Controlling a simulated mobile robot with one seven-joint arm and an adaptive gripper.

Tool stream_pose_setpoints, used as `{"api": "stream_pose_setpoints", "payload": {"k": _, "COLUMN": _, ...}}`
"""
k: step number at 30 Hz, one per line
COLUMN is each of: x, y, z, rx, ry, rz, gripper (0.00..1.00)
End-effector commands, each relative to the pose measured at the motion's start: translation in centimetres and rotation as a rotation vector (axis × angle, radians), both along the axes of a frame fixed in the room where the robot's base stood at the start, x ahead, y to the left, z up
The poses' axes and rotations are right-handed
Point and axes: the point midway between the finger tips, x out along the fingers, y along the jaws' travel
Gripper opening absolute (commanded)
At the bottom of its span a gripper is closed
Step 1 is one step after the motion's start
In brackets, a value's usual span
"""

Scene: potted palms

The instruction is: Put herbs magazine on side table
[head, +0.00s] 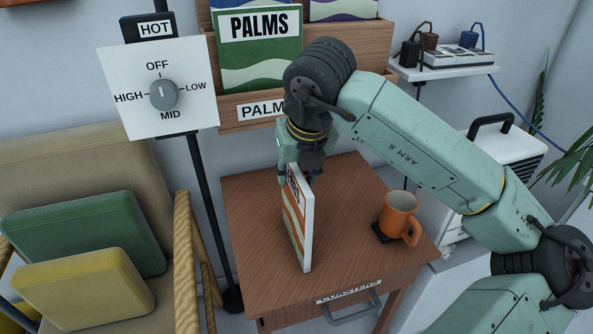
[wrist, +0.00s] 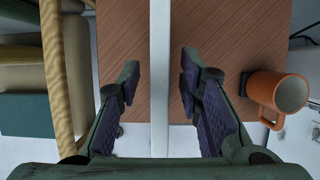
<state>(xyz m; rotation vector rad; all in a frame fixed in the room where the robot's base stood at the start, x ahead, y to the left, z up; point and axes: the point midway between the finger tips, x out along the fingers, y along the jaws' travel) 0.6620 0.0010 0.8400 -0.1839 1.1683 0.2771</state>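A thin magazine (head: 299,222) with a white edge and an orange-striped cover stands upright on the wooden side table (head: 345,215). Its cover is seen at a slant and its title cannot be read. In the wrist view it is a pale strip (wrist: 160,60) running between my fingers. My gripper (head: 300,172) is at the top of the magazine, pointing down. In the wrist view my gripper (wrist: 159,85) is open, one finger on each side of the magazine, with wood showing in the gaps. The lower end of the magazine is near the table's front edge.
An orange mug (head: 399,216) on a dark coaster (head: 383,233) stands at the table's right. A wooden rack (head: 347,45) with a green PALMS magazine (head: 258,50) is behind. A chair with cushions (head: 85,235) and a heater dial sign (head: 190,90) are left.

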Motion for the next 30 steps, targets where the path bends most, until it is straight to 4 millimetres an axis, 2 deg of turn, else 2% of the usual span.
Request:
{"api": "stream_pose_setpoints", "payload": {"k": 5, "x": -0.5, "y": -0.3, "z": 1.8, "rx": -0.003, "ry": -0.003, "rz": -0.002, "gripper": 0.33}}
{"api": "stream_pose_setpoints", "payload": {"k": 12, "x": -2.5, "y": -0.9, "z": 6.7, "rx": -0.003, "ry": -0.003, "rz": -0.003, "gripper": 0.33}}
{"api": "stream_pose_setpoints", "payload": {"k": 18, "x": -3.8, "y": -1.3, "z": 9.9, "rx": -0.001, "ry": -0.001, "rz": -0.002, "gripper": 0.33}}
{"api": "stream_pose_setpoints", "payload": {"k": 24, "x": -4.3, "y": -1.4, "z": 11.2, "rx": 0.0, "ry": 0.0, "rz": 0.0, "gripper": 0.33}}
{"api": "stream_pose_setpoints", "payload": {"k": 30, "x": -4.4, "y": -1.4, "z": 11.4, "rx": 0.0, "ry": 0.0, "rz": 0.0, "gripper": 0.33}}
